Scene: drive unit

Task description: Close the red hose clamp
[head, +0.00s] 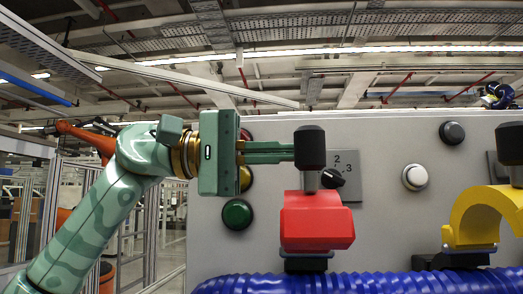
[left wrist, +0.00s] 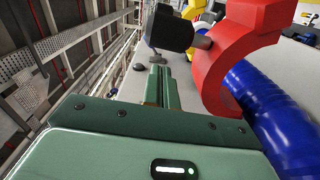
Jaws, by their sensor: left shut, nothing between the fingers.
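The red hose clamp (head: 317,222) sits at the blue hose (head: 360,284), with its black handle (head: 310,147) pointing up. In the left wrist view the clamp's curved red body (left wrist: 222,68) stands beside the blue hose (left wrist: 265,105), and the black handle (left wrist: 168,28) sticks out to the left. My left gripper (head: 288,152) is shut and empty, its fingers pointing right at the handle's left side. In the left wrist view the fingertips (left wrist: 159,70) are close below the handle; I cannot tell whether they touch it. My right gripper is not in view.
A yellow clamp (head: 485,215) with a black handle (head: 511,145) stands to the right. Behind is a grey panel (head: 375,225) with a green button (head: 237,214), a rotary switch (head: 333,178), a white button (head: 415,177) and a black button (head: 452,133).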

